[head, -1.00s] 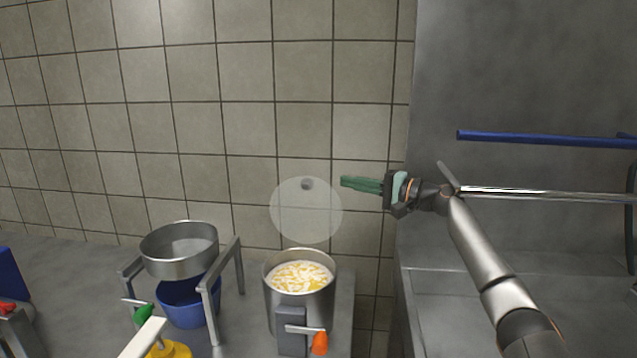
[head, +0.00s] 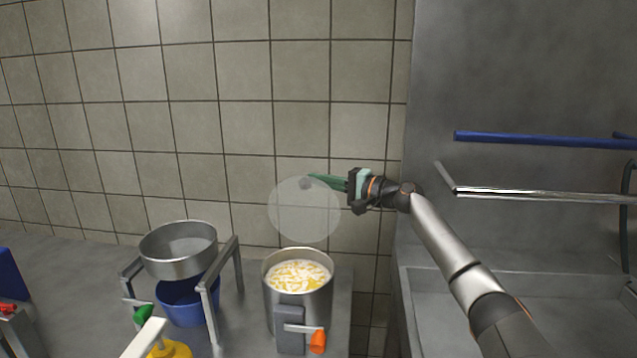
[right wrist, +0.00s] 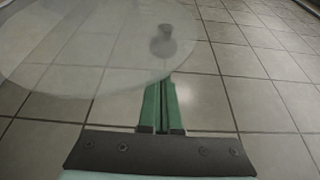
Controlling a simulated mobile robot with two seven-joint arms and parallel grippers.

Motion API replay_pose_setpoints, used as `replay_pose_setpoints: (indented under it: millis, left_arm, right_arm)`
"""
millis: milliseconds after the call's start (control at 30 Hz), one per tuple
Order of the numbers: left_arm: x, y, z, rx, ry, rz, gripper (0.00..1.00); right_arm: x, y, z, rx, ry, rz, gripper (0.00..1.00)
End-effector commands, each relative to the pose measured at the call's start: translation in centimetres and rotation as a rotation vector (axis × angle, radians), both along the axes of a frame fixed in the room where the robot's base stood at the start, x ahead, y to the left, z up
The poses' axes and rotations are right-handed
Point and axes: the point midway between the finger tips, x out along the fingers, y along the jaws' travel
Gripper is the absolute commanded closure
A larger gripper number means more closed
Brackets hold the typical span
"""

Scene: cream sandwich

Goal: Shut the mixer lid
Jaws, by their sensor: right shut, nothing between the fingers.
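The mixer (head: 276,303) is a steel pot on a stand, filled with a white and yellow mix, with an orange-tipped lever on its front. Its see-through round lid (head: 300,218) stands raised above the back of the pot, with a small dark knob (head: 306,183). My right gripper (head: 312,178) has green fingers, shut and empty, with the tips close to the knob; I cannot tell if they touch. In the right wrist view the lid (right wrist: 85,55) is at upper left, and the knob (right wrist: 163,42) is just beyond the green fingers (right wrist: 163,85). My left gripper is not in view.
A steel bowl (head: 178,268) sits on a stand over a blue bucket (head: 182,305) at the left. A tiled wall (head: 230,130) is behind. A steel sink (head: 570,300) and a blue rail (head: 540,140) are at the right.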

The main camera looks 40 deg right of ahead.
Motion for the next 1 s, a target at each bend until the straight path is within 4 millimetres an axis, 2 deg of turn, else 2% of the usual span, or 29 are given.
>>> replay_pose_setpoints:
  millis: [300,733,1000]
  left_arm:
    - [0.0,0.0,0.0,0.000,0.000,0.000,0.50]
    - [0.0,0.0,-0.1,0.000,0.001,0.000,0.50]
    - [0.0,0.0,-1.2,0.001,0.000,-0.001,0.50]
  right_arm:
    - [-1.0,1.3,0.1,-0.002,-0.001,-0.001,1.00]
    - [-1.1,1.4,0.0,-0.002,-0.002,0.000,1.00]
    - [-1.3,2.1,-0.1,-0.048,-0.041,0.001,1.00]
